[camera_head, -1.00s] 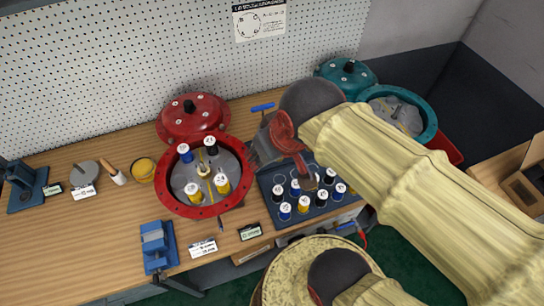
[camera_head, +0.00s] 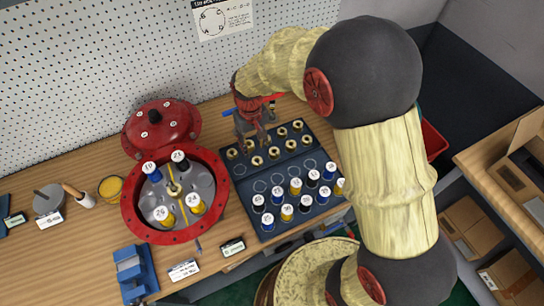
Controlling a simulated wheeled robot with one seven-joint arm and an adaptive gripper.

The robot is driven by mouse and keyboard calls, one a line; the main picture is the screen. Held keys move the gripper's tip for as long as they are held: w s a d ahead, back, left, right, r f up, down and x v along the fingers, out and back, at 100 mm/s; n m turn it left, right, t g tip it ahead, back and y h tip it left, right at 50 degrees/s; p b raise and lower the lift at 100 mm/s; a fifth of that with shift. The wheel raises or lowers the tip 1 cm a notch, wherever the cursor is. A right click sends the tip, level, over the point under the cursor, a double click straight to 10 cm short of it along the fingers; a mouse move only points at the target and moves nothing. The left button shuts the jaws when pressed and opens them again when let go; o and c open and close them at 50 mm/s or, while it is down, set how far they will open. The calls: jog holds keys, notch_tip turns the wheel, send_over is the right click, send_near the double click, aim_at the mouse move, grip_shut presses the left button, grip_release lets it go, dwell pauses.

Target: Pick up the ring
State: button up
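Several small brass rings, such as this ring (camera_head: 274,153), sit in rows on the back half of the dark blue tray (camera_head: 232,178). Which ring is meant cannot be told. My gripper (camera_head: 256,143) points down over the back left of these rings, its fingers apart. I see nothing held between them. The fingers cover part of the back row, and whether they touch a ring is unclear. Another brass ring-like part (camera_head: 174,189) stands at the centre of the open red housing (camera_head: 135,222).
Numbered blue, black, yellow and white-topped pegs (camera_head: 295,185) stand on the tray's front half. More pegs stand inside the red housing. Its red lid (camera_head: 160,125) lies behind. A blue vise (camera_head: 134,273) is at front left. My arm covers the right side.

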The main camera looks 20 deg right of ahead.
aim_at(257, 162)
jog(key=shift+w+d+f+b, duration=0.15)
jog(key=shift+f+b, duration=0.5)
jog(key=shift+f, duration=1.65)
jog(key=shift+w+d+f+b, duration=0.15)
jog(key=shift+f+b, duration=0.45)
jog(key=shift+f, duration=1.65)
jog(key=shift+s, duration=0.1)
jog(key=shift+c, duration=0.8)
jog(key=c, duration=0.7)
jog(key=shift+c, duration=0.4)
